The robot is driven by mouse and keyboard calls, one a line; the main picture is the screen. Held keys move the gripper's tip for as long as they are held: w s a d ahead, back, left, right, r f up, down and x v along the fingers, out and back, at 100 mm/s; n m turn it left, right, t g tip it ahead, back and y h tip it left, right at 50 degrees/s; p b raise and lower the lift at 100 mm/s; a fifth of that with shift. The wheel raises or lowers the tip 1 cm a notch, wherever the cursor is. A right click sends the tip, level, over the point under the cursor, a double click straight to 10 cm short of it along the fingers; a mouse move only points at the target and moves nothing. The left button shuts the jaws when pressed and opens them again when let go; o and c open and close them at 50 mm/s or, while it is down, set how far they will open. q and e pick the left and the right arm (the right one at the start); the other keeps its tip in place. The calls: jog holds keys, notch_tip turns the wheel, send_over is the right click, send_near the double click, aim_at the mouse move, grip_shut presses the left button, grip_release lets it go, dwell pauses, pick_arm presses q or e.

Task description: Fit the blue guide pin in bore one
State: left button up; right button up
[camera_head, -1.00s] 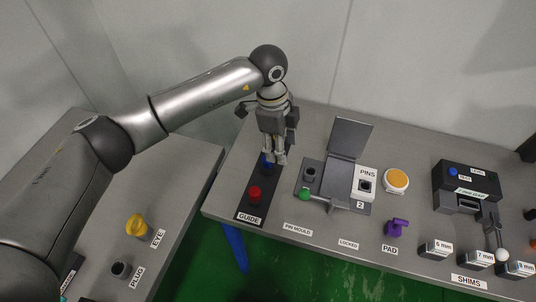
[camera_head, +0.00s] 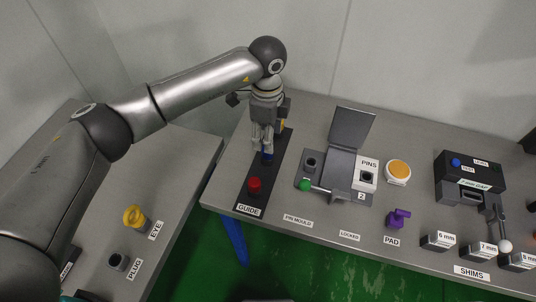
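The blue guide pin (camera_head: 267,156) stands on the black GUIDE plate (camera_head: 248,204), behind the red-knobbed pin. My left gripper (camera_head: 262,147) points down over the plate, right at the blue pin and slightly to its left. Its two fingers look apart, and they partly hide the pin; I see no clear grip on it. A yellow piece (camera_head: 282,125) shows behind the gripper. The pin mould (camera_head: 340,163) has its grey lid raised, with a dark round socket (camera_head: 310,163) at its left. I cannot read which bore is one. My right gripper is not in view.
A red knob (camera_head: 254,185) stands at the plate's front. A green ball handle (camera_head: 305,185), PINS box (camera_head: 367,175), orange button (camera_head: 398,171), purple pad (camera_head: 398,218) and gap gauge (camera_head: 470,178) lie to the right. The yellow eye (camera_head: 135,215) is on the left table.

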pick_arm(q)
notch_tip(320, 180, down, 6)
jog(key=b, duration=0.3)
jog(key=shift+b, duration=0.3)
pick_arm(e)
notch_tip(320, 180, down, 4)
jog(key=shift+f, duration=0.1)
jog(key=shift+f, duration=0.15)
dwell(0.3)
pick_arm(q)
grip_shut()
dwell(0.4)
jog(key=shift+r, duration=0.2)
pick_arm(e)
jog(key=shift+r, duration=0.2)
pick_arm(q)
jog(key=shift+r+p, duration=1.65)
jog(key=shift+r, duration=1.2)
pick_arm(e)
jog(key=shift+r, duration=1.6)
